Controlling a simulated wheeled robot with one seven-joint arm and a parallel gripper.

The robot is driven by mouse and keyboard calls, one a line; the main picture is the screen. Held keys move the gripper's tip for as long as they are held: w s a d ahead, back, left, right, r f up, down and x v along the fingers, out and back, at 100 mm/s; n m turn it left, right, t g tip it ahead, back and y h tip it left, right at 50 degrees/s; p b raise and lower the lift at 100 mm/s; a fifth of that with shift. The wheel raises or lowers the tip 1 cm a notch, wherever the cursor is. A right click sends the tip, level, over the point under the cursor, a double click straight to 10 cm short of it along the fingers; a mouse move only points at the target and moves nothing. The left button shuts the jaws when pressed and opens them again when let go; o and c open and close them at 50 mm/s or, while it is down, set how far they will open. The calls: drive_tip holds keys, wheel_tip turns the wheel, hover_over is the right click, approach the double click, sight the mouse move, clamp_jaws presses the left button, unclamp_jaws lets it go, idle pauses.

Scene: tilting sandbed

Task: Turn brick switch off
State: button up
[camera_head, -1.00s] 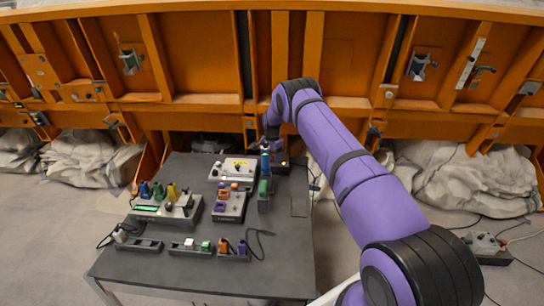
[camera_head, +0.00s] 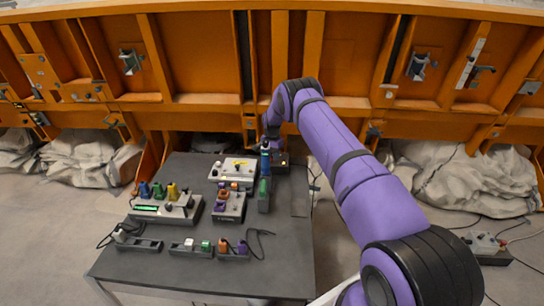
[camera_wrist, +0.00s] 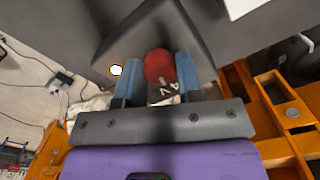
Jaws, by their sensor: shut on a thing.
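A dark grey block-like box (camera_wrist: 150,35) fills the upper middle of the wrist view. It carries a round red knob (camera_wrist: 158,64) and a small bright round light (camera_wrist: 116,70). I take this box to be the brick switch. White marks show beside the knob. My gripper (camera_wrist: 159,76) has its blue fingers on both sides of the red knob and is shut on it. In the head view my gripper (camera_head: 265,150) is at the back right of the grey table, where the arm and fingers hide most of the box and the knob.
The grey table (camera_head: 160,262) bears a white-topped panel (camera_head: 233,168), a box with coloured knobs (camera_head: 165,208), a middle control box (camera_head: 229,206) and small trays (camera_head: 190,248) with loose cables. An orange steel wall (camera_head: 345,55) stands close behind. The table's right strip is mostly clear.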

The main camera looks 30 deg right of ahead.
drive_tip(key=n, duration=0.5)
drive_tip(key=shift+n, duration=2.4)
drive_tip(key=o, duration=0.9)
wheel_tip(320, 180, up, 11)
drive_tip(key=shift+f, duration=0.1)
